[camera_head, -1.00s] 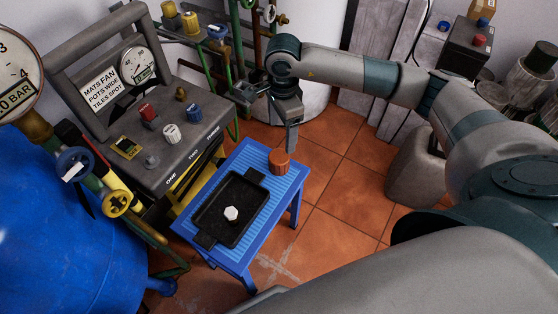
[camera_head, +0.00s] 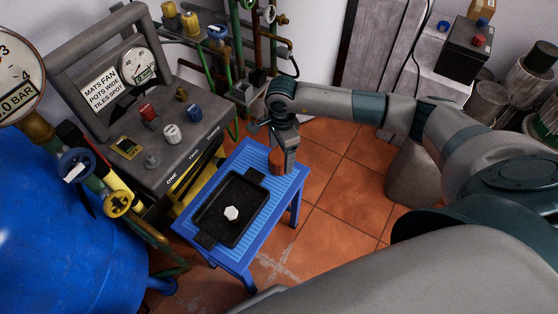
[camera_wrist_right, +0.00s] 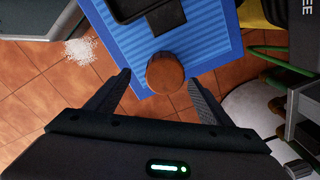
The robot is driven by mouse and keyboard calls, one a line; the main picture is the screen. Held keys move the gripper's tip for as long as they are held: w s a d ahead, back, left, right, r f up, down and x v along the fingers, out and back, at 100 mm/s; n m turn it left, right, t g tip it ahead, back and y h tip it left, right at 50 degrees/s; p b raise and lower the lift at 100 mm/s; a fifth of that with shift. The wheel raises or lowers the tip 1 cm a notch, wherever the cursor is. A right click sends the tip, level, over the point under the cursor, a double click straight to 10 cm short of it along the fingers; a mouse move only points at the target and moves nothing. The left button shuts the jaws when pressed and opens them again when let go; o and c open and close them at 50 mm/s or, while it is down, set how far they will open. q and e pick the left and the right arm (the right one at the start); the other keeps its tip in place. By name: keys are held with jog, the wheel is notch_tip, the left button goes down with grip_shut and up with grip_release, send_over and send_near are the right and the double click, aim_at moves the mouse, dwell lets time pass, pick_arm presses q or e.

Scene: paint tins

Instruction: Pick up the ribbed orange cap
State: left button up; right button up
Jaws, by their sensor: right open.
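The orange cap (camera_head: 276,157) stands on the blue stool at its far right edge, partly hidden behind my right gripper (camera_head: 286,165) in the head view. In the right wrist view the cap's round top (camera_wrist_right: 165,73) sits ahead of and between the two open fingers of my right gripper (camera_wrist_right: 160,88). The fingers are apart from the cap on both sides and hold nothing. The cap's ribbed side is mostly hidden in both views. My left gripper is not in view.
The blue stool (camera_head: 276,188) carries a black tray (camera_head: 245,222) with a white hexagonal piece (camera_head: 231,213) in it. A control panel (camera_head: 166,160) with knobs stands left of the stool. Tiled floor (camera_head: 335,190) is free to the right.

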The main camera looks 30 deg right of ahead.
aim_at(279, 156)
jog(key=shift+w+a+f, duration=0.1)
jog(key=shift+w+f, duration=0.05)
jog(key=shift+f, duration=0.4)
jog(key=f, duration=0.4)
jog(key=shift+w+a, duration=0.1)
jog(key=shift+w, duration=0.2)
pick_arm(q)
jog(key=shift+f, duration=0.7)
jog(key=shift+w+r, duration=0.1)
pick_arm(e)
jog(key=c, duration=1.2)
